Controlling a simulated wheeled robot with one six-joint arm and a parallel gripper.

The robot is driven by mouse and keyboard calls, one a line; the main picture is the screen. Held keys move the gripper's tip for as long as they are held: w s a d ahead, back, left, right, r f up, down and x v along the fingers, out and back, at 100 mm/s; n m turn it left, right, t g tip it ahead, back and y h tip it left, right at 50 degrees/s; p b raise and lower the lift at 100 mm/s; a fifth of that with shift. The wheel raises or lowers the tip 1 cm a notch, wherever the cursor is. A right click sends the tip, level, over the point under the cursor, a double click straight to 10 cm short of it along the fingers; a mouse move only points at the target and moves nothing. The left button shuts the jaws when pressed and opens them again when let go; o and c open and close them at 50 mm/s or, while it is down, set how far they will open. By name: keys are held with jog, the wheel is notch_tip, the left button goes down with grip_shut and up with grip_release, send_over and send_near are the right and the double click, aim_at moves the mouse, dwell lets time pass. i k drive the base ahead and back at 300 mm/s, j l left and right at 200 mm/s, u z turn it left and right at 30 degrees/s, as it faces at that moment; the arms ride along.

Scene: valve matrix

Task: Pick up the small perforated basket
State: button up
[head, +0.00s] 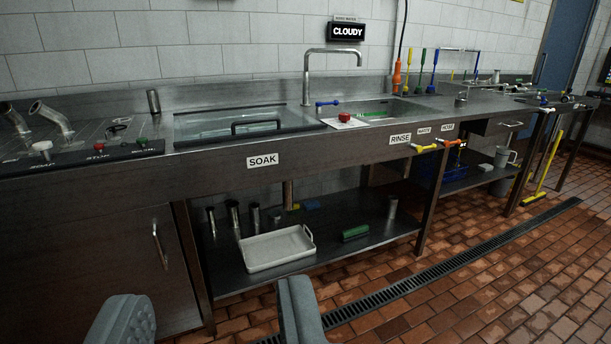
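I cannot make out a small perforated basket for certain in the head view. A dark blue crate (427,170) stands on the lower shelf at the right, partly hidden by the bench leg and hoses; its wall detail is too small to tell. My gripper (212,312) shows at the bottom edge with its two grey fingers wide apart and nothing between them. It is in front of the steel bench (330,150), apart from everything. The inside of the covered SOAK basin (240,122) is hard to see through its lid.
A white tray (277,249), a green block (355,232) and several metal cylinders are on the lower shelf (335,262). A tall faucet (306,78) stands by the open rinse sink.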

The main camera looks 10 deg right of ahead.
aim_at(460, 102)
jog(key=i+l+z, duration=0.3)
jog(key=i+z, duration=0.2)
jog(key=i, duration=0.15)
jog(key=i+z, duration=0.45)
jog(key=i, duration=0.2)
jog(key=i+j+z, duration=0.2)
jog(key=i+z, duration=0.3)
jog(key=i, duration=0.15)
jog(key=i+j+u, duration=0.1)
jog(key=i, duration=2)
